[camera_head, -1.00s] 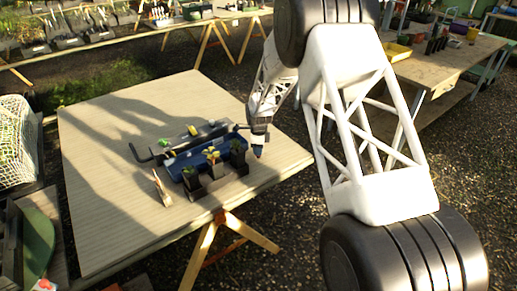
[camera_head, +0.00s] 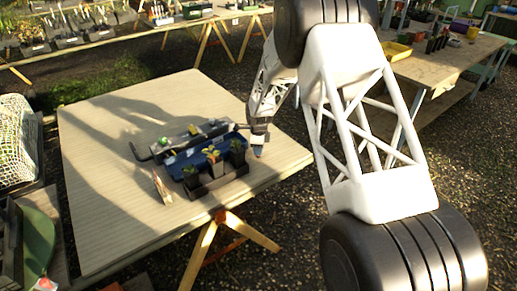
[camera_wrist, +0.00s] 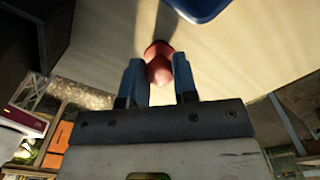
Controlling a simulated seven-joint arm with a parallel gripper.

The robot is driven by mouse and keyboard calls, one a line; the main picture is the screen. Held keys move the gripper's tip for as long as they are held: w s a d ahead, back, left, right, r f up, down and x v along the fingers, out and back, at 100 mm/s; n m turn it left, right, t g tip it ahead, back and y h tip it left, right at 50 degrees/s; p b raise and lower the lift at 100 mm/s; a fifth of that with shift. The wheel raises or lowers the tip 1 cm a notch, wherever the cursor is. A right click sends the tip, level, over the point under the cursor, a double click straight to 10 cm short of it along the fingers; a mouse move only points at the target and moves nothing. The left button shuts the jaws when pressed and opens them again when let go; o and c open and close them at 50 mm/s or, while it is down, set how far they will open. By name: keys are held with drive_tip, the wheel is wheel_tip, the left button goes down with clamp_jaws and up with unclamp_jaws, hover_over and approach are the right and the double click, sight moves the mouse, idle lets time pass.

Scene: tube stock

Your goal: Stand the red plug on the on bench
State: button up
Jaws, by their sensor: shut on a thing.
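In the wrist view the red plug (camera_wrist: 158,73) is between the two blue fingertips of my gripper (camera_wrist: 158,64), which are shut on it. Its far end points at the pale bench top (camera_wrist: 110,28); I cannot tell whether it touches. In the head view my gripper (camera_head: 259,151) is low over the right part of the wooden bench (camera_head: 110,125), right of the blue tray. The plug is too small to make out there.
A blue tray (camera_head: 181,167) with black pots (camera_head: 238,157) of seedlings stands just left of my gripper; its blue edge (camera_wrist: 205,8) also shows in the wrist view. The bench's left part is clear.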

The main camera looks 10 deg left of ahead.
drive_tip(key=o, duration=1)
drive_tip(key=shift+r, duration=3.85)
